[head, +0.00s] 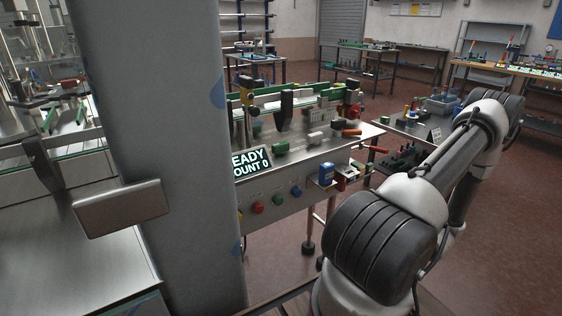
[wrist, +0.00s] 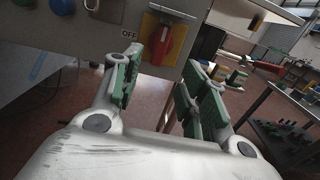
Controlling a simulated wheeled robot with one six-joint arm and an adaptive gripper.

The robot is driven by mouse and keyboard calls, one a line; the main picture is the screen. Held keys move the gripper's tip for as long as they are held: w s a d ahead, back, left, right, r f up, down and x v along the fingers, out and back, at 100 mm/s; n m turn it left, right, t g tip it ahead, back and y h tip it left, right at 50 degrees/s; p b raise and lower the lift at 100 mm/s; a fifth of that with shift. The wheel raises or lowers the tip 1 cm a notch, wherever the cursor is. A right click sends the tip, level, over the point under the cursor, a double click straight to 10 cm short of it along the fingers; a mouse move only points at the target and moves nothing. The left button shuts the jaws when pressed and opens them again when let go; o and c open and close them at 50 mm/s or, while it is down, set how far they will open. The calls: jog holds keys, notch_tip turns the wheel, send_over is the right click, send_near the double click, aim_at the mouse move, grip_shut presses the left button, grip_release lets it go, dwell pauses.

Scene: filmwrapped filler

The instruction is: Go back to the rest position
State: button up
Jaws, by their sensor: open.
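My gripper (wrist: 163,88) shows in the wrist view with its two green-padded fingers spread apart and nothing between them. Behind and above the fingers is a red rotary switch (wrist: 163,44) on a yellow plate (wrist: 147,25), set on a grey panel beside an "OFF" label. In the head view my arm is at the right, and my gripper cannot be made out there.
A grey machine (head: 275,203) with coloured buttons and a lit display (head: 252,162) stands mid-picture. A pillar (head: 185,120) blocks part of the left. A low side table (head: 405,128) carries small parts. Red floor (head: 470,265) is open at the right.

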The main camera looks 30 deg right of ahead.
jog(key=s+a+f+n+g+y, duration=0.1)
jog(key=s+a+n+g+y, duration=0.4)
jog(key=a, duration=0.4)
jog(key=s+a+r+n+g+y, duration=0.4)
jog(key=s+a+r+n+g, duration=0.35)
jog(key=r+n+g, duration=0.2)
notch_tip(320, 180, up, 13)
jog(key=a+n+g+h, duration=0.2)
jog(key=n+g+h, duration=0.2)
jog(key=n+h, duration=0.65)
jog(key=w+a+r+n+t, duration=0.3)
jog(key=a+r+n+t, duration=0.2)
jog(key=a+r+n, duration=0.4)
notch_tip(320, 180, up, 2)
jog(key=shift+a+r+n, duration=0.15)
jog(key=shift+a+n, duration=0.05)
jog(key=shift+n, duration=0.4)
